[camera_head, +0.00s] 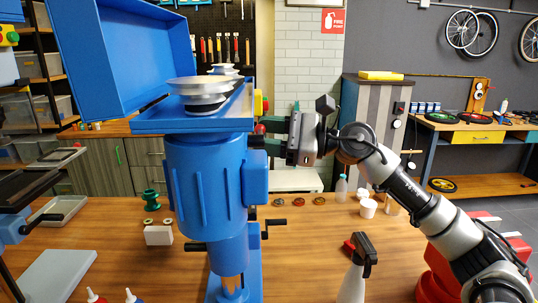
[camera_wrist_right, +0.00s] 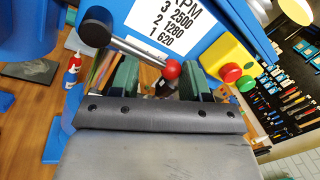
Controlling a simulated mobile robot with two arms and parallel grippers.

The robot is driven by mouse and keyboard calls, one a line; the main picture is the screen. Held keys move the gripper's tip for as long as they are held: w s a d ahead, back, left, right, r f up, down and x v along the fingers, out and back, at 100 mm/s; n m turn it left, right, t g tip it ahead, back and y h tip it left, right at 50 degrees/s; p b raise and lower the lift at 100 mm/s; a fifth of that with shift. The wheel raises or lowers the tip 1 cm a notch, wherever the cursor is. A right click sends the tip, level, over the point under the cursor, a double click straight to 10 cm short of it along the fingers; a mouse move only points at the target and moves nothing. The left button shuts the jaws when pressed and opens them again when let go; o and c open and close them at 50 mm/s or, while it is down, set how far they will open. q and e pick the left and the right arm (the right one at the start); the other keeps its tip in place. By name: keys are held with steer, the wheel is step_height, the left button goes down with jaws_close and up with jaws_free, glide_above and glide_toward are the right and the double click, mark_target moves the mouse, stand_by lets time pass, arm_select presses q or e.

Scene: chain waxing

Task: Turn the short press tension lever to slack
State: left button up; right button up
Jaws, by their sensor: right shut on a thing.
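The blue drill press (camera_head: 205,190) stands upright in the middle of the head view, its lid raised over the pulleys. In the right wrist view a lever runs from a black round hub (camera_wrist_right: 95,27) along a metal rod to a red ball knob (camera_wrist_right: 171,69), beside the press's speed label (camera_wrist_right: 172,22). My right gripper (camera_wrist_right: 158,78) is at this lever, with its dark green fingers on either side of the red knob, shut on it. In the head view my right gripper (camera_head: 277,130) reaches the press head from the right. My left gripper does not show.
A yellow switch box (camera_wrist_right: 228,62) with red and green buttons is close beside the lever. A spray bottle (camera_head: 357,265) stands on the wooden bench below my right arm. A red object (camera_head: 440,280) is at the lower right. White cups (camera_head: 368,208) stand behind.

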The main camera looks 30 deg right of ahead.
step_height(320, 180, up, 3)
steer(key=n+y+b, duration=0.1)
steer(key=n+b, duration=0.3)
steer(key=n, duration=0.1)
steer(key=shift+s+f, duration=0.1)
jaws_close()
steer(key=shift+s+a+r+n+g+y+b, duration=0.15)
steer(key=shift+r+n+b, duration=0.2)
steer(key=shift+n, duration=0.35)
steer(key=shift+r+n+g+y+b, duration=0.1)
steer(key=shift+r+n+y+b, duration=0.1)
steer(key=shift+n+b, duration=0.4)
steer(key=shift+s+a+r+n+g+y+b, duration=0.15)
steer(key=shift+r+n+b, duration=0.15)
steer(key=shift+n, duration=0.5)
steer(key=shift+w+f, duration=0.15)
steer(key=shift+f, duration=0.05)
steer(key=o, duration=0.8)
jaws_free()
steer(key=o, duration=0.6)
steer(key=shift+s+a+r, duration=0.3)
steer(key=shift+s+a, duration=0.05)
steer(key=shift+s, duration=0.2)
steer(key=shift+c, duration=0.2)
steer(key=b+v, duration=0.4)
steer(key=v, duration=0.7)
steer(key=shift+w+b, duration=0.2)
steer(key=shift+b, duration=0.1)
